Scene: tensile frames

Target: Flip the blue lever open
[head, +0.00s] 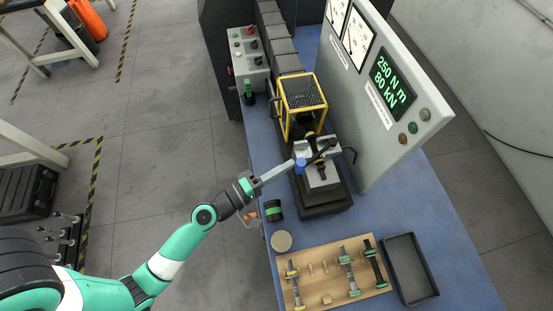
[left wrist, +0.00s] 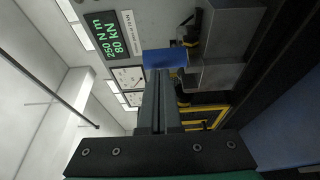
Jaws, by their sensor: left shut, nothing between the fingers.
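The blue lever (head: 300,166) is on the near left side of the grey clamp block (head: 321,176), on the black machine on the bench. In the left wrist view, its blue end (left wrist: 166,57) lies straight beyond my fingertips. My left gripper (head: 290,164) comes in from the left and is shut with nothing held. Its fingers also show shut in the left wrist view (left wrist: 158,76). The fingertips are right at the blue lever; I cannot tell whether they touch it. My right gripper is in neither view.
A yellow guard cage (head: 303,92) stands behind the clamp. A grey panel with a lit display (head: 392,80) rises to its right. A green-black cylinder (head: 272,210), a pale disc (head: 281,241), a wooden board of specimens (head: 325,287) and a black tray (head: 416,282) lie nearer.

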